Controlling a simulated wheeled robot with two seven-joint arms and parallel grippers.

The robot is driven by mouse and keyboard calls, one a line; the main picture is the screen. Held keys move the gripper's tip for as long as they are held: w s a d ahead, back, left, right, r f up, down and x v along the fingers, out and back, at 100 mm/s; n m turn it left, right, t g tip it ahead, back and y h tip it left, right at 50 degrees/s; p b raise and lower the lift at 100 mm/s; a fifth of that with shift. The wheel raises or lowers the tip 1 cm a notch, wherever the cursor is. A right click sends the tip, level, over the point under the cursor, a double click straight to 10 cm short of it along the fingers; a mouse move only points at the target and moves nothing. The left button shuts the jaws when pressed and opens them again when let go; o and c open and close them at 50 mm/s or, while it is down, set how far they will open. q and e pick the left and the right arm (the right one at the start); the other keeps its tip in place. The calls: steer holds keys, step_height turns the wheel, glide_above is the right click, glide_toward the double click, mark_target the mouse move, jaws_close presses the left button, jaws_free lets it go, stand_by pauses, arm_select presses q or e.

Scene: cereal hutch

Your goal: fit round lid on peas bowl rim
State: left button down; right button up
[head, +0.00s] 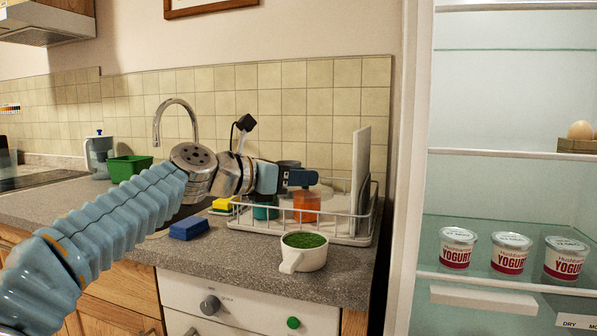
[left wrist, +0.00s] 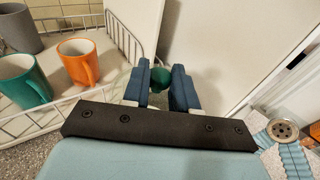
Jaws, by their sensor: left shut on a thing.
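The peas bowl (head: 288,264) is a white bowl with a stub handle, full of green peas, on the counter in front of the dish rack. My left gripper (head: 303,178) is above the rack, behind and higher than the bowl, apart from it. In the left wrist view its two blue fingers (left wrist: 161,88) are shut on a round dark green knob (left wrist: 162,77), which looks like the lid's knob. The lid's disc is hard to make out; its outline is not clear in either view. My right gripper is not in view.
The wire dish rack (head: 345,233) holds an orange mug (head: 307,204), a teal mug (left wrist: 24,82), a grey mug (left wrist: 17,30) and an upright white board (head: 360,165). A blue sponge (head: 188,228) lies left of the bowl. The open fridge with yogurt tubs (head: 509,254) stands at right.

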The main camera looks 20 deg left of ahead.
arm_select(q)
steer(key=shift+f, duration=0.65)
steer(key=shift+f+b, duration=0.35)
steer(key=shift+f, duration=0.25)
steer(key=b, duration=0.5)
glide_above(297, 241)
step_height(297, 241, down, 4)
steer(key=shift+w+d+f, duration=0.1)
steer(key=shift+w+f, duration=0.05)
steer(key=shift+f, duration=0.05)
steer(key=shift+f+b, duration=0.55)
steer(key=shift+f, duration=0.45)
steer(key=shift+f, duration=0.2)
steer(key=c, duration=0.8)
jaws_free()
steer(key=v, duration=1.3)
steer(key=shift+s+b, duration=0.3)
steer(key=shift+s, duration=0.1)
